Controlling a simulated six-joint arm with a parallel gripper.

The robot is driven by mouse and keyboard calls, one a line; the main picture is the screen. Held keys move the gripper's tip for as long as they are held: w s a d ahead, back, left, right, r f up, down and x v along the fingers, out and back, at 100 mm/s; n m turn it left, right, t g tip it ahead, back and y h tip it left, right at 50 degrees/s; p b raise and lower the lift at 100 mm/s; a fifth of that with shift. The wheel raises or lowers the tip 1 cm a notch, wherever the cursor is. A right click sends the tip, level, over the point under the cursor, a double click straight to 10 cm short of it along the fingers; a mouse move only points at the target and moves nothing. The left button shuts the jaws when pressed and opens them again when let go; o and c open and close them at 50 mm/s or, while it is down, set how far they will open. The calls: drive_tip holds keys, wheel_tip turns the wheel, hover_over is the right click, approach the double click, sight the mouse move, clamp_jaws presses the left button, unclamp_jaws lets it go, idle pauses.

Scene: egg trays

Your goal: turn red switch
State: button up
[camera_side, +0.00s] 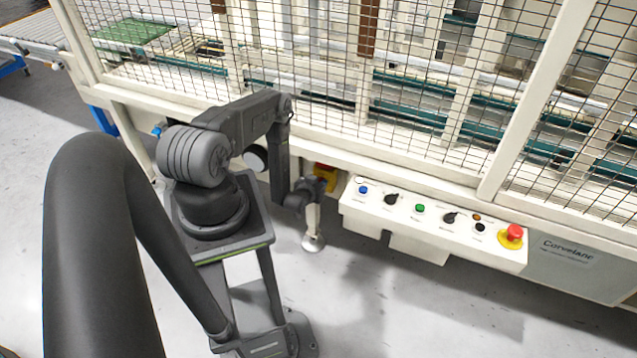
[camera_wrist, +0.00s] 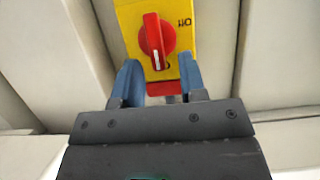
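The red switch (camera_wrist: 157,36) is a rotary knob on a yellow plate (camera_wrist: 128,14) at the top middle of the wrist view. Its white mark points down in that view. Dark lettering sits to the right of the knob, and another mark lies just below it. My gripper (camera_wrist: 159,62) has its two blue fingers apart, below and to either side of the knob, with nothing held between them. I cannot tell whether the fingers touch the plate.
A cream control box (camera_side: 398,222) with several buttons and a red emergency stop (camera_side: 514,232) on a yellow base stands to the right. A wire-mesh machine guard (camera_side: 400,90) rises behind. Cream frame beams (camera_wrist: 275,50) flank the plate. The grey floor (camera_side: 400,310) in front is clear.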

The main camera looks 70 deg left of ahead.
drive_tip(key=shift+w+a+f, duration=0.15)
drive_tip(key=shift+w+a, duration=0.2)
drive_tip(key=shift+w, duration=0.05)
clamp_jaws()
